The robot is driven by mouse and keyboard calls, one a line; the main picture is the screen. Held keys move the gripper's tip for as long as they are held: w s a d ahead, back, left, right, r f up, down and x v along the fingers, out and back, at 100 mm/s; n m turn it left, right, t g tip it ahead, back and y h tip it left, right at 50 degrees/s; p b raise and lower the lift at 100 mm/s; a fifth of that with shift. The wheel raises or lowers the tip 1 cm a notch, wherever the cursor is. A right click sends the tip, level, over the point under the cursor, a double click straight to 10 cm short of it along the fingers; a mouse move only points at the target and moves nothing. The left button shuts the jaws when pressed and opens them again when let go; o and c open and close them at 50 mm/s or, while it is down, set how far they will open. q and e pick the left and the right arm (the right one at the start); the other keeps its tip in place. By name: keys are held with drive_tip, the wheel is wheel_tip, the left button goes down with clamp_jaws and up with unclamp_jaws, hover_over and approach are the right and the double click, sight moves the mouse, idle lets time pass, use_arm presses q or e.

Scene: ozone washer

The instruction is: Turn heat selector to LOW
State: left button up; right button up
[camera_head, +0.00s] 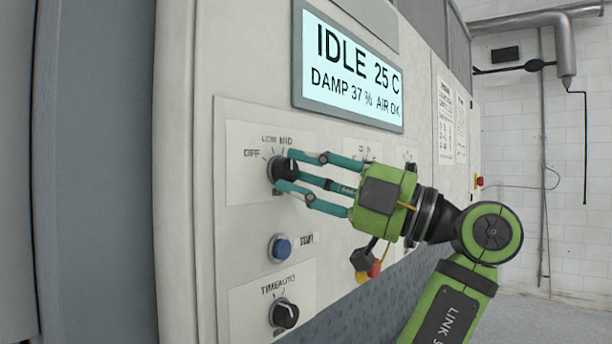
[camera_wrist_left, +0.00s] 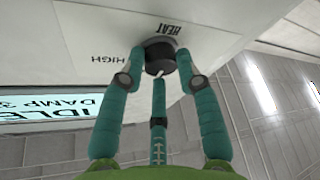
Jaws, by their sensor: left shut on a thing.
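The heat selector (camera_head: 281,169) is a black round knob on a pale panel, with OFF, LOW and MID printed around its left and upper side. My left gripper (camera_head: 287,171) has its teal fingers closed around this knob. In the left wrist view the knob (camera_wrist_left: 160,52) sits between the fingertips of the left gripper (camera_wrist_left: 161,60), with HEAT and HIGH printed beside it. A white mark shows on the knob, but I cannot tell exactly which label it points at. In the head view the fingers hide HIGH. My right gripper is not in view.
A display (camera_head: 350,72) above reads IDLE 25 C, DAMP 37 %, AIR OK. A blue button (camera_head: 280,248) and a timer knob (camera_head: 285,314) are below the selector. A red and yellow control (camera_head: 367,270) is below my gripper. Free floor lies at the right.

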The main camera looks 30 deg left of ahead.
use_arm(q)
drive_tip(key=n, duration=0.1)
drive_tip(key=n+g+h+p, duration=0.1)
drive_tip(key=n, duration=0.1)
drive_tip(key=shift+r, duration=0.35)
drive_tip(key=shift+n, duration=0.6)
drive_tip(key=shift+f+h+p, duration=0.1)
drive_tip(key=shift+h+p, duration=0.2)
drive_tip(key=o, duration=0.8)
drive_tip(key=shift+o, duration=0.2)
drive_tip(key=shift+a, duration=0.1)
drive_tip(key=shift+f, duration=0.1)
